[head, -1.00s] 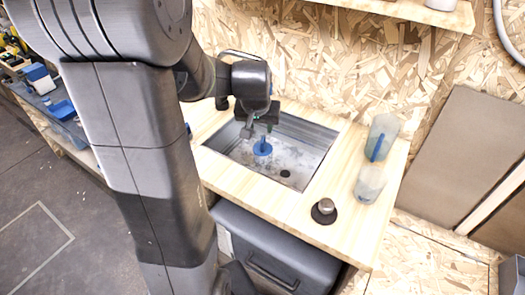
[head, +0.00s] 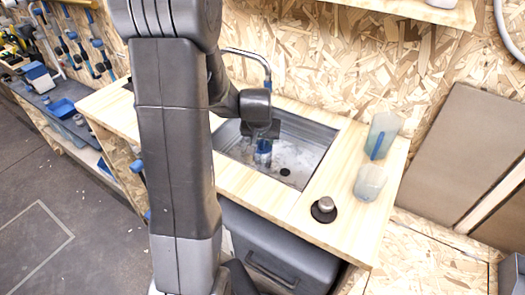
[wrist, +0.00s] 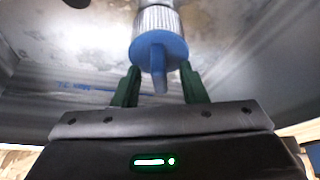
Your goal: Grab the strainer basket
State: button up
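I take the strainer basket (head: 264,158) to be the blue piece in the sink. In the wrist view it shows a round blue rim (wrist: 159,47), a blue tab handle pointing toward me and a pale ribbed body beyond. My gripper (head: 263,137) is down at the sink, right by the basket. In the wrist view, its two green fingers (wrist: 158,80) are apart, one on each side of the handle, with a visible gap to each. Nothing is held.
The metal sink (head: 316,139) has a dark drain hole (head: 285,172) and a curved tap (head: 246,54) behind. On the wooden counter (head: 300,212) stand a dark round-based knob (head: 323,209) and two translucent containers, one behind (head: 384,130) and one in front (head: 370,182).

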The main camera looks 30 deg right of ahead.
grip_shut()
dwell(0.4)
